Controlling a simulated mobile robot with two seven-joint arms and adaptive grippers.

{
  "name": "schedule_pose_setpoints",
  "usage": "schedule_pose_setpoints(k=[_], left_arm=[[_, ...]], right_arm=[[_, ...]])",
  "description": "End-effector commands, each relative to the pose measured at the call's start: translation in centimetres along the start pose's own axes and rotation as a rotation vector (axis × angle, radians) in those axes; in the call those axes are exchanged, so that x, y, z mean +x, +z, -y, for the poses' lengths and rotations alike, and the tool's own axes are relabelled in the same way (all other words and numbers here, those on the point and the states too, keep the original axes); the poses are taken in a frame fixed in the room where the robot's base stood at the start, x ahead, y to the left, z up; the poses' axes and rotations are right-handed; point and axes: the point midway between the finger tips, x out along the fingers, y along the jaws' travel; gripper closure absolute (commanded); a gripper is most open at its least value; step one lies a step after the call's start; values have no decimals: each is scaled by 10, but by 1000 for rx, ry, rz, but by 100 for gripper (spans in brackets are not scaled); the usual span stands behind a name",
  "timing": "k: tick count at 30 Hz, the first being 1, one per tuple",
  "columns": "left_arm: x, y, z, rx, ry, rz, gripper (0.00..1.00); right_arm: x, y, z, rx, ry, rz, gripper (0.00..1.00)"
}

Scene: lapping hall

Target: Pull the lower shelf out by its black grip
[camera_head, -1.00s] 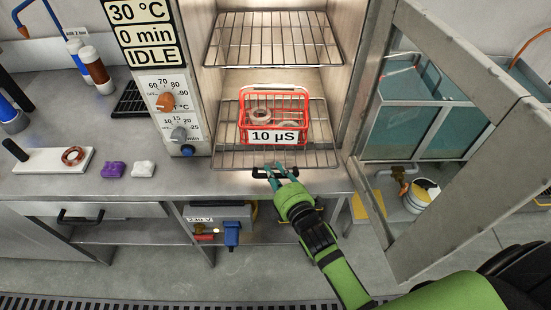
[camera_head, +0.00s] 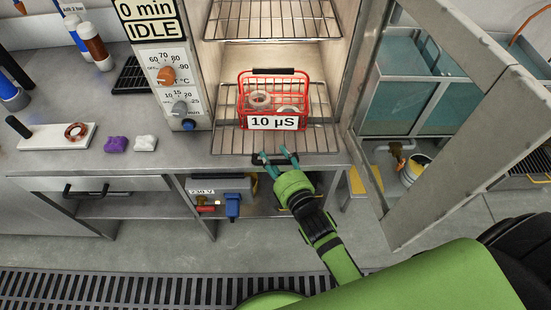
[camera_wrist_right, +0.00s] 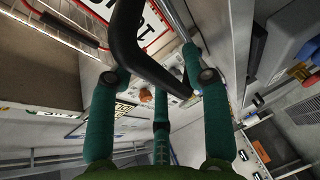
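The lower shelf (camera_head: 225,140) is a wire rack in the lit cabinet, and its front edge reaches the cabinet's opening. Its black grip (camera_head: 257,161) is at the middle of the front edge. In the right wrist view the grip (camera_wrist_right: 143,50) is a thick black bar crossing diagonally between the fingers. My right gripper (camera_head: 277,158) is at the grip with its teal fingers spread apart, and they do not look closed on the bar. Finger contact is hard to tell. My left gripper is not in view.
A red wire basket (camera_head: 243,97) labelled 10 µS, holding ring-shaped parts, stands on the lower shelf. An upper rack (camera_head: 270,28) is above. The open cabinet door (camera_head: 465,135) stands at the right. The bench (camera_head: 60,155) holds small items at the left.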

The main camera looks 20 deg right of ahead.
Motion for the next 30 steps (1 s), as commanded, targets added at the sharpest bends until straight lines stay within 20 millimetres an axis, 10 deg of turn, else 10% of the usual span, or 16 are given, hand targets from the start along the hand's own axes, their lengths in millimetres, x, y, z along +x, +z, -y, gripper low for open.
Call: schedule_pose_setpoints(k=[10, 30], left_arm=[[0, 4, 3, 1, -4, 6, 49], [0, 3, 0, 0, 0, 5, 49]], right_arm=[[-9, 0, 1, 1, -2, 0, 51], [-117, 0, 0, 1, -1, 0, 51]])
